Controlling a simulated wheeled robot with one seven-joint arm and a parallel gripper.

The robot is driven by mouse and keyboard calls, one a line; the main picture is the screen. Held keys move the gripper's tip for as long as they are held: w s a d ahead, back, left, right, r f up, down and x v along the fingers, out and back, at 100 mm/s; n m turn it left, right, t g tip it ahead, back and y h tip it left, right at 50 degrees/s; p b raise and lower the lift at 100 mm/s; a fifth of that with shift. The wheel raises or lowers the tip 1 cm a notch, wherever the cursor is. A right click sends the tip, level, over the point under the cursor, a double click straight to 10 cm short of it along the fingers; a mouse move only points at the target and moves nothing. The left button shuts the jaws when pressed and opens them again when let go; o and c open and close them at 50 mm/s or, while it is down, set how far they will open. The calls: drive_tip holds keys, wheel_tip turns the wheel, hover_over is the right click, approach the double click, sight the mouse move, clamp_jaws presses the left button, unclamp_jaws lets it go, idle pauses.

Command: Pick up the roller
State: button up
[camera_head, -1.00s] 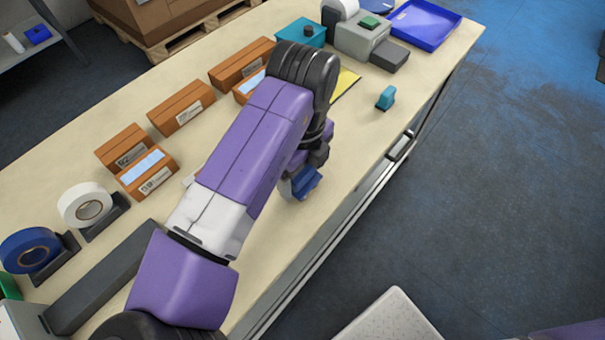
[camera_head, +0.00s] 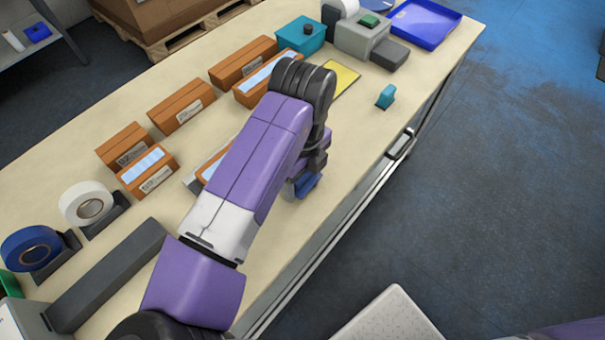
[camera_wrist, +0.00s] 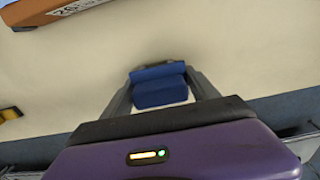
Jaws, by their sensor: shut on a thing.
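The blue roller (camera_head: 307,186) is at my gripper (camera_head: 303,178), near the right long edge of the bench; my wrist partly hides it. In the wrist view the blue roller (camera_wrist: 160,92) sits between the two grey fingers of my gripper (camera_wrist: 161,86), which is shut on it. It shows as two blue parts, a darker bar behind a block. I cannot tell whether it touches the bench top or is just above it.
Several orange boxes (camera_head: 181,105) stand left of my arm on the bench (camera_head: 352,130). Beyond are a yellow pad (camera_head: 345,79), a small teal object (camera_head: 386,96), a grey device (camera_head: 362,40) and a blue tray (camera_head: 424,24). Tape rolls (camera_head: 88,204) stand at lower left.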

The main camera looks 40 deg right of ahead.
drive_tip(key=shift+r, duration=0.1)
wheel_tip(320, 180, up, 20)
idle(0.5)
